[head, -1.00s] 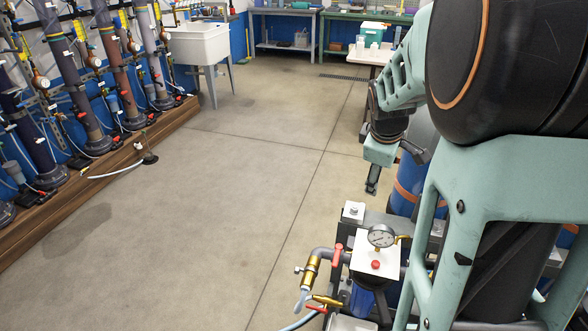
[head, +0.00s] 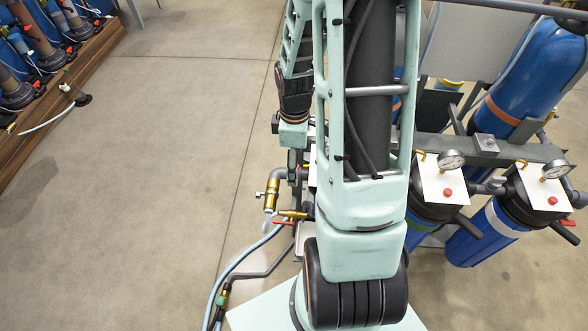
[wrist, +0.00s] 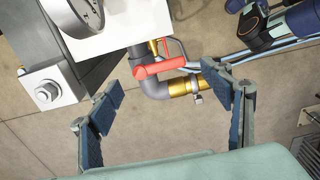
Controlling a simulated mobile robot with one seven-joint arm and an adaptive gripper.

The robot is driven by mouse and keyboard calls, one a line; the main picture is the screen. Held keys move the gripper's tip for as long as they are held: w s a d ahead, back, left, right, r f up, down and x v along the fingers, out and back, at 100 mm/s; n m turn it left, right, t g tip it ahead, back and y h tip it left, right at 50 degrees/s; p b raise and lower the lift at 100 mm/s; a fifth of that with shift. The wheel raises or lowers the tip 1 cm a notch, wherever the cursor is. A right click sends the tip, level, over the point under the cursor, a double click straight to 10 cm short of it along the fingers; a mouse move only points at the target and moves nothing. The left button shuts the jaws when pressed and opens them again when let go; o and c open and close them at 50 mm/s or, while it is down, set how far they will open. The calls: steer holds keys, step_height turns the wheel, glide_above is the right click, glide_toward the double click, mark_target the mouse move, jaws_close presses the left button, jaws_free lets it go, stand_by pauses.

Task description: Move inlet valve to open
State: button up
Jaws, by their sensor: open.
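In the wrist view a red lever handle (wrist: 160,68) lies slightly slanted across the grey pipe, beside a grey elbow and a brass fitting (wrist: 184,87). My gripper (wrist: 163,80) is open and empty, with one finger on either side of the lever. The lever appears ahead of the fingertips; I cannot tell the exact gap. In the head view my gripper (head: 294,160) points down over the pipework, and my arm hides this lever. The brass fitting (head: 271,195) shows at the left end of the grey pipe. A lower red handle (head: 284,222) sits under a small brass valve.
Hoses (head: 235,268) run to the floor. Blue filter housings (head: 483,232) stand right of my arm. Open floor (head: 165,150) lies to the left.

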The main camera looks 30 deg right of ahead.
steer(key=shift+f, duration=1.75)
steer(key=c, duration=1.1)
